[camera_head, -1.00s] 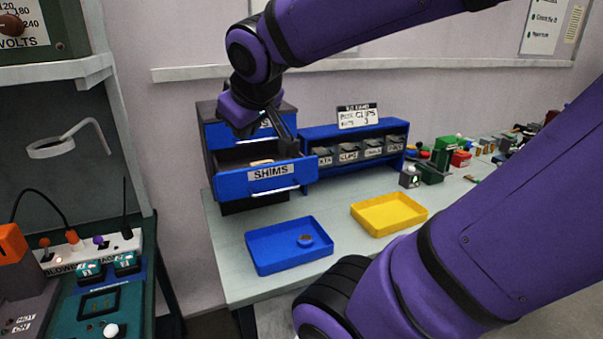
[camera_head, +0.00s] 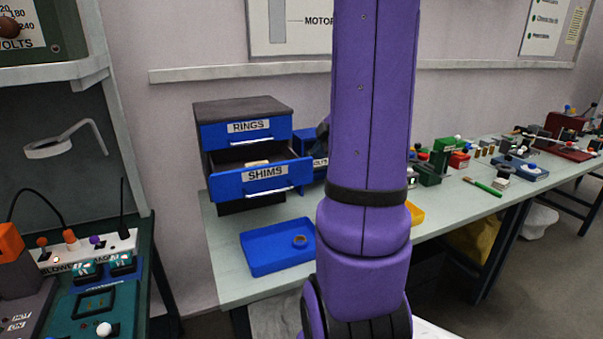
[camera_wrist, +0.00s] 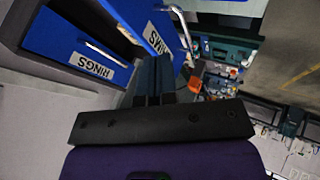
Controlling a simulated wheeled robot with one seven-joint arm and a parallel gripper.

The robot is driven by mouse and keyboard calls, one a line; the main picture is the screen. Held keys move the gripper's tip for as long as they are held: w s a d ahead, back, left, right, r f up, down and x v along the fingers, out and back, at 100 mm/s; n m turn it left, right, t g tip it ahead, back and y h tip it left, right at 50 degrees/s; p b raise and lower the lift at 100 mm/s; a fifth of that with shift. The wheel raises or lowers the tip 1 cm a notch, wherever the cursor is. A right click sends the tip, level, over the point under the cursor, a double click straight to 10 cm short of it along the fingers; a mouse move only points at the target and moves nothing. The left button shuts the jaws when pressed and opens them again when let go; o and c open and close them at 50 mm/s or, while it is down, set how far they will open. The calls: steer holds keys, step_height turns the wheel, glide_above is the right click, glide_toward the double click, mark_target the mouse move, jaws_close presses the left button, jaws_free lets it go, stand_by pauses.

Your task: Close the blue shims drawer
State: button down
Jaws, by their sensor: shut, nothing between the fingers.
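The blue SHIMS drawer (camera_head: 262,181) stands pulled out of the dark cabinet (camera_head: 243,108), below the RINGS drawer (camera_head: 246,132), which is shut. A pale item shows inside the open drawer. In the wrist view the SHIMS front (camera_wrist: 141,20) and the RINGS front (camera_wrist: 60,38) appear at the upper left. My gripper (camera_wrist: 155,65) is shut and empty, with its fingertips in the picture close to the SHIMS front. I cannot tell whether they touch it. In the head view my upright arm hides most of the gripper.
A blue tray (camera_head: 262,262) holding a small round part (camera_head: 299,241) lies in front of the drawer. A yellow tray (camera_head: 416,213) is mostly behind my arm. Several parts crowd the bench's right side.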

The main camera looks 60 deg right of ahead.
steer(key=s+f, duration=0.1)
steer(key=s, duration=0.1)
glide_toward(292, 180)
step_height(292, 180, down, 4)
steer(key=a, duration=0.2)
steer(key=shift+y, duration=0.4)
steer(key=shift+w+d+f, duration=0.1)
steer(key=shift+w+d, duration=0.4)
steer(key=shift+w, duration=0.4)
steer(key=shift+w+d+f, duration=0.1)
steer(key=shift+w+d, duration=0.35)
steer(key=shift+w, duration=0.45)
steer(key=shift+w+d, duration=0.1)
steer(key=w+d, duration=0.2)
steer(key=w, duration=0.1)
steer(key=w+d, duration=0.2)
steer(key=w, duration=0.2)
steer(key=w+d, duration=0.3)
steer(key=w, duration=0.1)
steer(key=shift+w, duration=0.25)
steer(key=shift+s+a, duration=0.1)
